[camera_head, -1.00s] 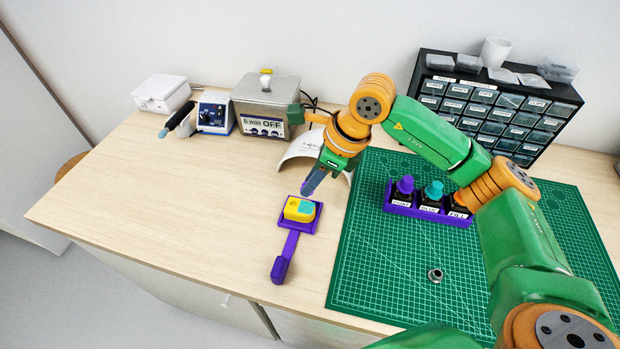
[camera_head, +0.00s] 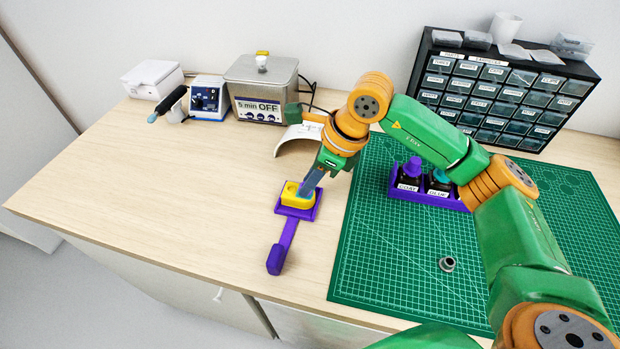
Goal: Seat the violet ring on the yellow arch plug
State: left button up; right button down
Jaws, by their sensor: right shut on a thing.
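A yellow block-like piece (camera_head: 288,195), which I take for the one with the yellow arch plug, sits on the square head of a violet paddle-shaped holder (camera_head: 284,243) on the wooden bench. My right gripper (camera_head: 306,190) points down at the right part of the yellow piece, its fingertips overlapping it in the view. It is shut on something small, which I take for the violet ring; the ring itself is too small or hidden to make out. Whether it touches the plug I cannot tell. My left gripper is not in view.
A green cutting mat (camera_head: 385,285) with a small grey ring-shaped part (camera_head: 447,264) lies on the right. A violet bottle rack (camera_head: 427,198) stands partly behind my right arm. A curved white sheet (camera_head: 297,136), metal bath (camera_head: 262,88) and drawer cabinet (camera_head: 500,95) stand behind.

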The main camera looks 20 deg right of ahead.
jog(key=c, duration=0.7)
grip_release()
notch_tip(320, 180, up, 6)
jog(key=p, duration=0.4)
jog(key=shift+r+p, duration=0.1)
jog(key=shift+p, duration=0.25)
